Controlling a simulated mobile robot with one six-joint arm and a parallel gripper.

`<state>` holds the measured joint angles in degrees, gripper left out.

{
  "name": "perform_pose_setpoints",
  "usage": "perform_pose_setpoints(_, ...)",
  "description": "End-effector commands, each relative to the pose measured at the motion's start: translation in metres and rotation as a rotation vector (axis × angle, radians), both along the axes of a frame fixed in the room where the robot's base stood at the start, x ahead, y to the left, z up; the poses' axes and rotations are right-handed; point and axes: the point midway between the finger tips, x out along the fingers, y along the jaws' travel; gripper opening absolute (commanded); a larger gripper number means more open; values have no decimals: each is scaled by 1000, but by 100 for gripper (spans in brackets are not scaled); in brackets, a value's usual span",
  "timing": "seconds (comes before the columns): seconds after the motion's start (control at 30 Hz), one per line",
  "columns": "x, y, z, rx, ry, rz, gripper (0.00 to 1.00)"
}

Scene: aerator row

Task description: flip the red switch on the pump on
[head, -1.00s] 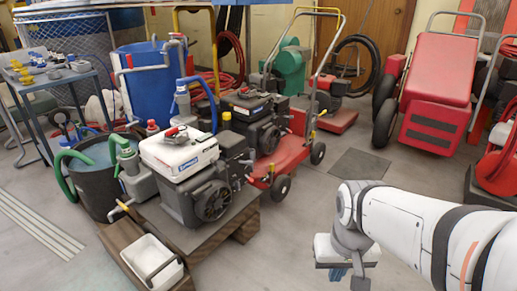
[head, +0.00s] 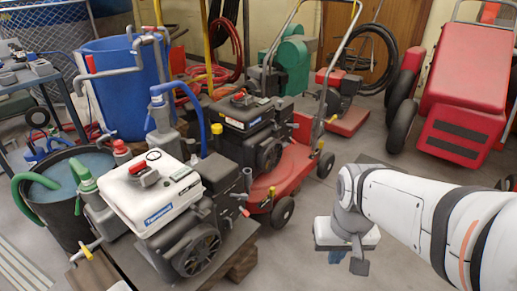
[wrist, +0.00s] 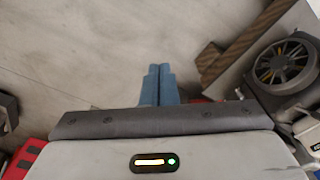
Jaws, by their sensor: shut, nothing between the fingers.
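The pump (head: 160,205) with a white top stands on a wooden pallet at the left in the head view. A red switch (head: 143,170) sits on its top; I cannot tell its position clearly. In the wrist view the pump's round fan cover (wrist: 284,63) shows at the right edge, and the red switch is not clearly seen. My gripper (head: 338,257) is to the right of the pump, over the floor and apart from it. In the wrist view its blue fingers (wrist: 158,78) are together with nothing between them.
A black bucket of water (head: 65,225) with a green hose stands left of the pump. A darker engine (head: 245,112) and a red wheeled machine (head: 280,180) stand behind it. Bare floor lies between pump and gripper. A red cart (head: 465,85) stands at the back right.

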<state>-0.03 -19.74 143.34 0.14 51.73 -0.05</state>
Motion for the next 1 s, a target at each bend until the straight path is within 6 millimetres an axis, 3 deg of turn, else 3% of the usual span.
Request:
perform_pose_setpoints(0.43, 3, 7, -3, 37, 46, -26, 0)
perform_pose_setpoints(0.67, 25, 53, -20, 244, 286, -167, 0)
perform_pose_setpoints(1.0, 88, 124, -52, 655, 677, -467, 0)
